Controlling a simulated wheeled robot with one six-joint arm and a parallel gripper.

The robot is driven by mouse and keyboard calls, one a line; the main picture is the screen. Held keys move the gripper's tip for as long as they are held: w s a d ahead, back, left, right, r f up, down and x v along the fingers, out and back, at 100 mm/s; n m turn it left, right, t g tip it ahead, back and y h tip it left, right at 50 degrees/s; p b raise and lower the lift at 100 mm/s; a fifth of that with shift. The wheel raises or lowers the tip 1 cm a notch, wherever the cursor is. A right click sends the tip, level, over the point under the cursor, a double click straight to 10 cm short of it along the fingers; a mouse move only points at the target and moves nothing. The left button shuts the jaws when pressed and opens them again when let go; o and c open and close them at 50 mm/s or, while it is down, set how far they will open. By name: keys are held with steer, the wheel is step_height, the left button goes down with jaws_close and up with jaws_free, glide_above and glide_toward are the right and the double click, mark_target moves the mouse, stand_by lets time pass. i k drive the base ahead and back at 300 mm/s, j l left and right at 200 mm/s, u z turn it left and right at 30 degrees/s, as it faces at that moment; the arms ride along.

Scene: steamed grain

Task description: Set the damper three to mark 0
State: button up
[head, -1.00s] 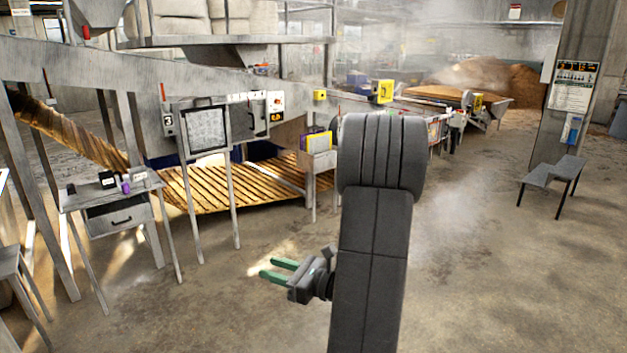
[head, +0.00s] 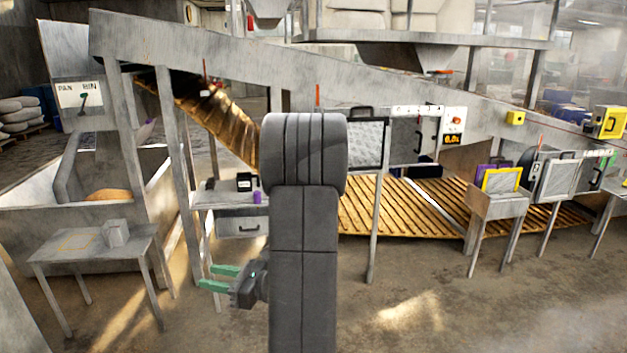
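A red upright lever tip (head: 317,95) shows on the sloping grey trough, just above my arm. In the earlier view a plate marked 3 sits below such a red tip; now my arm covers that spot, so the damper's scale and pointer are hidden. My gripper (head: 207,276) has two green fingers spread apart with nothing between them. It hangs low at the left of my arm, pointing left, well apart from the lever.
A small table (head: 50,256) with a grey block stands front left, near a PAN/BIN sign (head: 80,93). A drawer desk (head: 240,226) is behind my gripper. The floor at front right is clear.

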mark_target(406, 141)
steer(key=i+z, duration=0.25)
steer(key=i, duration=0.3)
steer(key=i+j+z, duration=0.1)
steer(key=i+z, duration=0.2)
steer(key=i, duration=0.3)
steer(key=i+j+z, duration=0.25)
steer(key=i, duration=0.3)
steer(key=i+j+z, duration=0.1)
steer(key=i+z, duration=0.35)
steer(key=i+j+z, duration=0.25)
steer(key=z, duration=0.15)
steer(key=i+j+z, duration=0.7)
steer(key=j+z, duration=0.2)
steer(key=i+j, duration=0.1)
steer(key=j, duration=0.15)
steer(key=i+j+z, duration=0.1)
steer(key=j, duration=0.2)
